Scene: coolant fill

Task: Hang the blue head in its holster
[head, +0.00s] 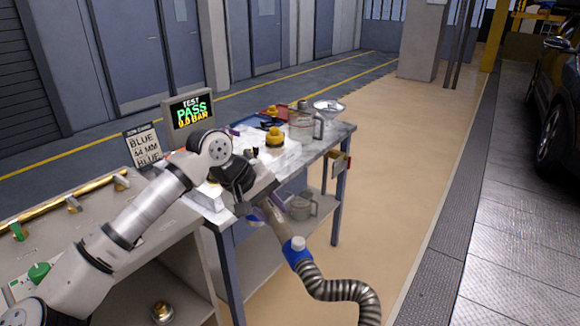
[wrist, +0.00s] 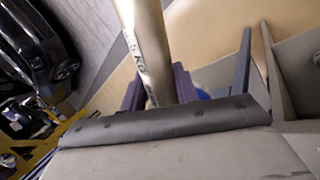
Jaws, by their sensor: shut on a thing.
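My gripper (head: 264,208) is shut on the tan tubular body of the blue head (head: 297,250), beside the front edge of the workbench. The head has a blue collar and a white cap, and a ribbed metal hose (head: 335,288) runs from its lower end. It hangs tilted, clear of the bench. In the wrist view the tan body (wrist: 150,45) with dark lettering stands between the dark purple fingers (wrist: 158,92). I cannot make out the holster for certain; a small tan and red fitting (head: 340,164) is on the bench's right end.
The workbench (head: 335,130) carries a yellow-capped part (head: 275,137), a jug (head: 318,126) and a funnel (head: 328,106). A screen (head: 189,112) reads PASS, 0.0 BAR; a sign (head: 144,145) reads BLUE 44 MM. Another jug (head: 301,206) stands on the lower shelf. Floor to the right is clear.

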